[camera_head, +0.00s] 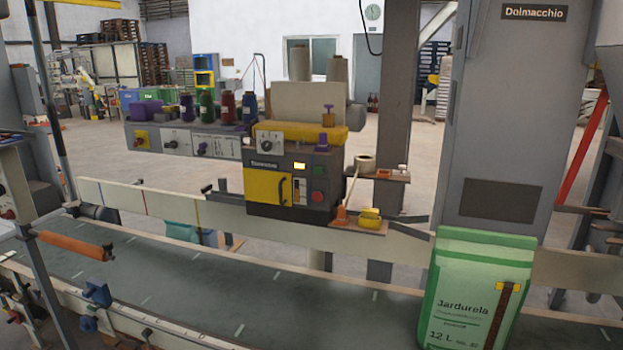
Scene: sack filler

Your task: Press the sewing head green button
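The sewing head (293,173) is a dark grey and yellow machine with a yellow top, mounted above the far side of the conveyor. Nothing covers the green button. Neither of my grippers shows in the head view, so their state and distance from the button are hidden.
A conveyor belt (225,290) crosses the foreground. A green and white sack (472,285) stands on it at the right, before a tall grey cabinet (510,120). A small shelf with yellow and orange items (369,218) juts out right of the sewing head. Thread spools (228,107) stand behind left.

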